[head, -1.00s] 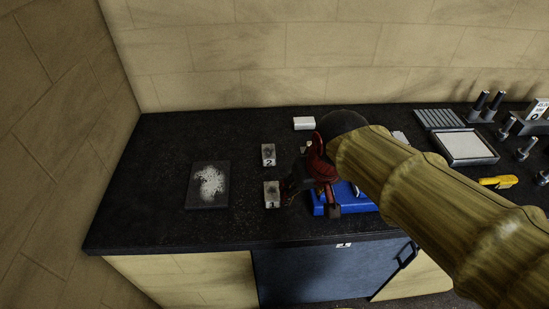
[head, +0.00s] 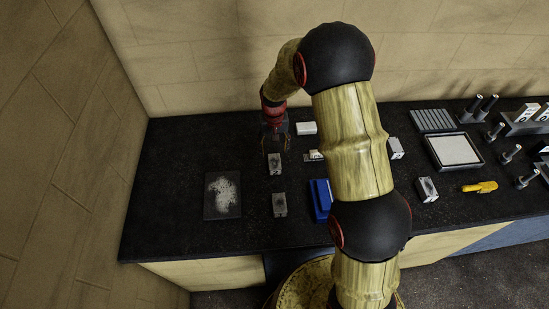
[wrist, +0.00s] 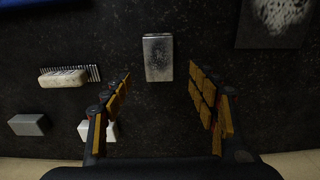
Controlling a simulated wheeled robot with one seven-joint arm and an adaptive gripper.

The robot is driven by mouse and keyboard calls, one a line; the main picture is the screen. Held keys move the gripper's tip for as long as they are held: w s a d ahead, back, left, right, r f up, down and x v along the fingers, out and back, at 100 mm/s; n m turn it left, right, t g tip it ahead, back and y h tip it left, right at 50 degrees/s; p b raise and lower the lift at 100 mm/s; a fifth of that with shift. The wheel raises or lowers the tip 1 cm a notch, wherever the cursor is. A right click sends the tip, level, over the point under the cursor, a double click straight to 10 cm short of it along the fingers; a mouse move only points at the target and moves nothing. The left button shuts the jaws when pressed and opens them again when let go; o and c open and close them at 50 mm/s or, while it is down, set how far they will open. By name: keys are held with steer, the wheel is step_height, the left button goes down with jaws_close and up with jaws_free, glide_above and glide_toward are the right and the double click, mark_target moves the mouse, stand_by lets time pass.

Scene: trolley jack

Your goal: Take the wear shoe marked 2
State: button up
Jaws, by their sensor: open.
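The wear shoe marked 2 (head: 275,163) is a small grey block lying on the dark bench in the head view; its number reads clearly only in the earlier picture. It also shows in the wrist view (wrist: 158,57), with its pale, speckled top uncovered. My gripper (head: 275,143) is just behind the shoe in the head view, pointing down. In the wrist view the padded fingers of my gripper (wrist: 160,82) are spread and empty, with the shoe beyond their tips, roughly centred between them. The other shoe, marked 1 (head: 279,204), lies nearer the bench's front edge.
A dark plate with white powder (head: 222,195) lies left of the shoes. A blue object (head: 321,200) lies to the right, partly behind my arm. A brush-like piece (wrist: 64,78) and a white block (head: 306,128) lie close by. The bench's far left is clear.

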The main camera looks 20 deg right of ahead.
mark_target(274, 161)
steer(key=f, duration=0.5)
steer(key=f+p, duration=0.1)
steer(key=f, duration=0.2)
steer(key=shift+s+f, duration=0.1)
steer(key=shift+s, duration=0.2)
steer(key=shift+c, duration=1.3)
jaws_close()
steer(key=shift+w, duration=0.1)
